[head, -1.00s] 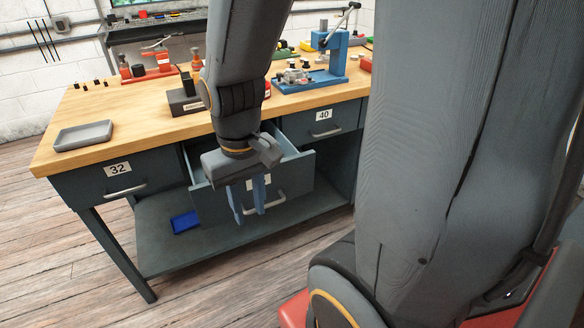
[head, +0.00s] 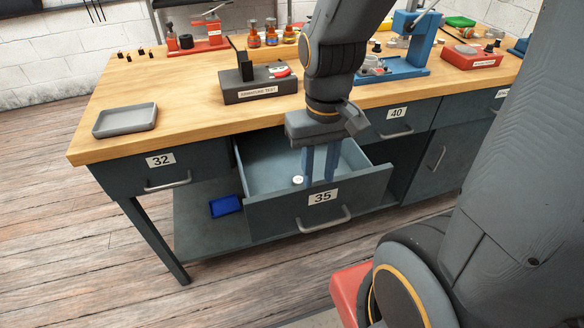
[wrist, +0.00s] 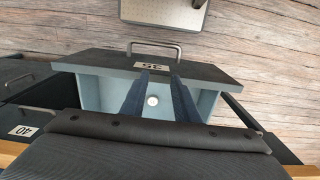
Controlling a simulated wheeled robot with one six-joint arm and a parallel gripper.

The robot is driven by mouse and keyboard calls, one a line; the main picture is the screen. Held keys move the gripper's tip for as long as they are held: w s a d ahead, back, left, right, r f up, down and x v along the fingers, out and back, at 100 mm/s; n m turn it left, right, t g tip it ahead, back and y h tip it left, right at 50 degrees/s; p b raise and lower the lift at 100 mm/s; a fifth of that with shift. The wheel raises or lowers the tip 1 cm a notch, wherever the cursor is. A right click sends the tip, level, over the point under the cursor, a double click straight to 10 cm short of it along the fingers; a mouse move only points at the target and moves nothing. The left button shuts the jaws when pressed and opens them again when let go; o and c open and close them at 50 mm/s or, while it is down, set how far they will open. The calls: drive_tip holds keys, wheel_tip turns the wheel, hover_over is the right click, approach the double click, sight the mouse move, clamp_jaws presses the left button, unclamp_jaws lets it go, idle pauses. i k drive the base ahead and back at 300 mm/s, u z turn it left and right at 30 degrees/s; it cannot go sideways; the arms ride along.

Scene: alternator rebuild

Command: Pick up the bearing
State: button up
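The bearing is a small pale ring (head: 297,180) lying on the floor of the open drawer labelled 35 (head: 262,212). It also shows in the wrist view (wrist: 152,100), framed between my two fingers. My gripper (head: 319,182) points down over the drawer, just right of the bearing in the head view, with its blue fingers apart and nothing between them. In the wrist view, the fingertips (wrist: 159,74) reach toward the drawer front. The bearing is not touched; the exact height of the fingertips above the drawer floor is hard to tell.
The drawer's side walls and front (wrist: 105,62) surround the fingers. The wooden benchtop (head: 190,115) overhangs behind, with a grey tray (head: 125,133) and an armature test block (head: 258,90). A blue bin (head: 226,206) sits on the lower shelf.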

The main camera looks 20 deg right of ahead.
sight(297, 180)
drive_tip(key=k, duration=0.5)
drive_tip(key=z, duration=1.55)
drive_tip(key=k, duration=0.8)
drive_tip(key=u, duration=1.5)
drive_tip(key=i, duration=1)
